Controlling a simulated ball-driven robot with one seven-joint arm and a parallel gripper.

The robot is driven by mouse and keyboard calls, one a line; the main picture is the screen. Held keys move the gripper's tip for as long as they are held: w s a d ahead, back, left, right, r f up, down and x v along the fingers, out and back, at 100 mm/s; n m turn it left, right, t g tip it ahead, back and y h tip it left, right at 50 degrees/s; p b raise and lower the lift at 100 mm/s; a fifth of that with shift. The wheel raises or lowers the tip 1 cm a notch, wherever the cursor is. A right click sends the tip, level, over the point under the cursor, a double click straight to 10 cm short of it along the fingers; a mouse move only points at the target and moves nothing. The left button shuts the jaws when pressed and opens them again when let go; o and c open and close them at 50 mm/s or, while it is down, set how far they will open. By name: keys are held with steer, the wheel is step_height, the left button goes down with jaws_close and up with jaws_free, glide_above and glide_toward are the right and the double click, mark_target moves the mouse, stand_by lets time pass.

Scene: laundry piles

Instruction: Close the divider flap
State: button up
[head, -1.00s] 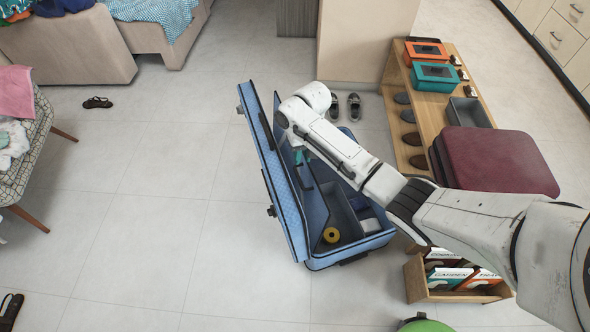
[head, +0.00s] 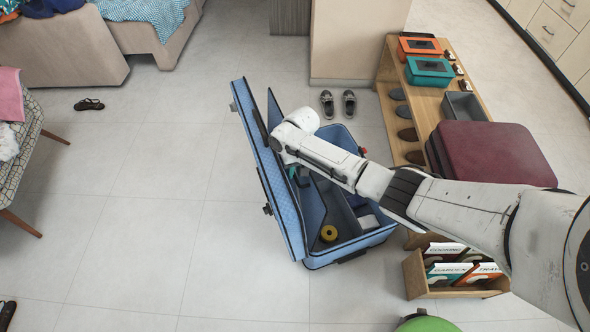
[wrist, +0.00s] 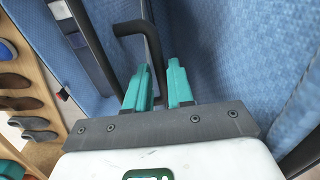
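An open blue suitcase (head: 352,255) lies on the floor in the head view, its lid (head: 262,165) standing up at the left. The divider flap (head: 276,110) is a dark-edged blue panel standing raised beside the lid. My gripper (head: 293,172) is low between the flap and the suitcase's interior, mostly hidden by my arm. In the wrist view its teal fingers (wrist: 160,85) are apart with a narrow gap. A dark bar-shaped handle (wrist: 152,45) runs down beside the left finger into the gap; I cannot tell whether they touch. Blue fabric (wrist: 225,60) fills the right side.
A yellow roll (head: 329,233) lies inside the suitcase. A box of files (head: 455,285) is at lower right. Grey shoes (head: 338,103) are behind the suitcase.

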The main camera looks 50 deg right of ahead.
jaws_close()
steer(key=shift+d, duration=0.15)
